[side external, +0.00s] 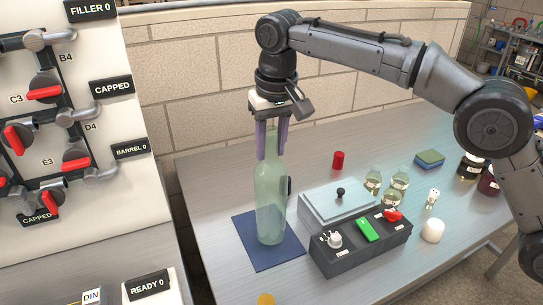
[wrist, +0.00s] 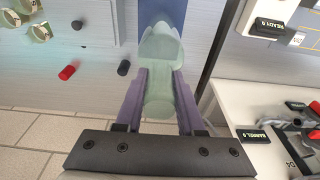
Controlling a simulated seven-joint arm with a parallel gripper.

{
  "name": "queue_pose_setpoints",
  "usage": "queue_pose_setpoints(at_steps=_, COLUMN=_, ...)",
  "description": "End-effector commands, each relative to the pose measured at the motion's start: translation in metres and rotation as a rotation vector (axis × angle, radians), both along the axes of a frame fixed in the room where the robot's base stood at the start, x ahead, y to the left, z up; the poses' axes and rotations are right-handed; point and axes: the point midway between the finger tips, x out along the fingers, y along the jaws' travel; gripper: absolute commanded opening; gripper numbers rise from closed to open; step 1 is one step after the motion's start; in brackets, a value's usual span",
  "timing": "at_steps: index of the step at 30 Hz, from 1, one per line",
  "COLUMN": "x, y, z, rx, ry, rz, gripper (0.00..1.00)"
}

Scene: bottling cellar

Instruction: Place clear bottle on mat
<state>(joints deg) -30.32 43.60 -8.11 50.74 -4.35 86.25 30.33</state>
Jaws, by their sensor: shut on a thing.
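The clear bottle (side external: 270,205) is pale green glass and looks upright. Its base shows over the dark blue mat (side external: 285,254) in the side view; I cannot tell whether it touches the mat. My gripper (side external: 270,150) is above the bottle's body, with its purple fingers shut around the neck. In the wrist view the bottle (wrist: 160,60) lies between the fingers of my gripper (wrist: 160,88), and part of the blue mat (wrist: 152,10) shows beyond it.
A dark control box (side external: 365,247) with a green switch stands right of the mat, with a lidded tray (side external: 335,203) behind it. A red cylinder (side external: 338,160), glass jars (side external: 373,182) and a white cylinder (side external: 433,230) stand farther right. A valve panel (side external: 60,110) rises at left.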

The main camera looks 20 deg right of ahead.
Motion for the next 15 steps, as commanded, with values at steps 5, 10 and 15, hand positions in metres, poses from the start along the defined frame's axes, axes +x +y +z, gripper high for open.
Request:
queue_pose_setpoints(at_steps=5, x=-0.001, y=-0.001, z=-0.017, rx=0.0, ry=-0.001, rz=-0.001, gripper=0.0)
queue_pose_setpoints(at_steps=10, x=-0.001, y=-0.001, z=-0.024, rx=0.001, ry=-0.003, rz=-0.001, gripper=0.0)
queue_pose_setpoints(at_steps=15, x=-0.001, y=-0.001, z=-0.024, rx=0.001, ry=-0.003, rz=-0.001, gripper=0.0)
